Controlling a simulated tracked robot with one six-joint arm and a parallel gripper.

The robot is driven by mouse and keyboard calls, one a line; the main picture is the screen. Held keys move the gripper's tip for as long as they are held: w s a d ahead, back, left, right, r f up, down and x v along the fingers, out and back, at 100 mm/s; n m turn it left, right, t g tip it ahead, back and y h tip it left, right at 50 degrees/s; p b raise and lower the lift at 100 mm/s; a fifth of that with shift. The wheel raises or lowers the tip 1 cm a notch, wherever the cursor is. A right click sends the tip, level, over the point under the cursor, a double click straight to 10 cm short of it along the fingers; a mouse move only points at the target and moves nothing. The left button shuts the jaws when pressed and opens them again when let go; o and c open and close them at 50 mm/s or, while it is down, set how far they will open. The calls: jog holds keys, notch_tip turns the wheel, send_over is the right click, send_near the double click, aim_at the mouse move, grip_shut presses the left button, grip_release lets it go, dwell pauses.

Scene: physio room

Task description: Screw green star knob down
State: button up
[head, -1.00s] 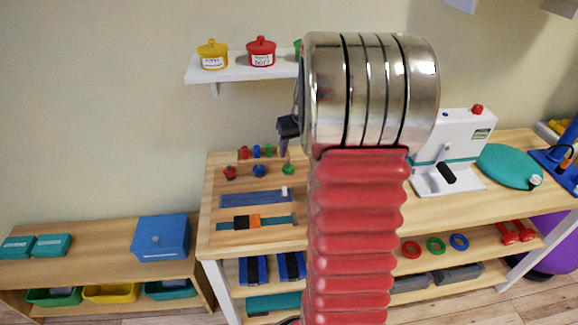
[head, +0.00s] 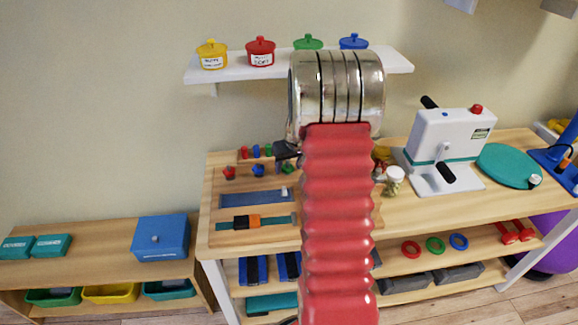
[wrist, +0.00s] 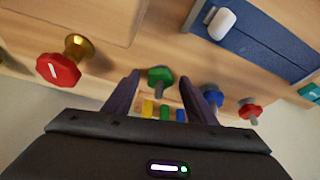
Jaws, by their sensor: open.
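The green star knob (wrist: 159,76) sits on a stud on the wooden board, between my fingertips in the wrist view. In the head view the green knob (head: 288,168) is partly hidden just below my dark gripper (head: 287,150). My gripper (wrist: 161,79) is open, with one finger on each side of the knob. I see no clear contact, and I cannot tell how far the fingertips reach along it. The blue knob (wrist: 213,95) and the red knob (wrist: 250,111) stand on studs to the right in the wrist view.
Small coloured pegs (wrist: 164,112) stand behind the knobs. A red knob on a brass stem (wrist: 60,70) is at left in the wrist view. A blue strip with a white slider (wrist: 220,24) lies close by. A shelf with pots (head: 225,72) hangs above the bench.

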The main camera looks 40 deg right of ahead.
jog(key=shift+f, duration=0.1)
jog(key=c, duration=1.1)
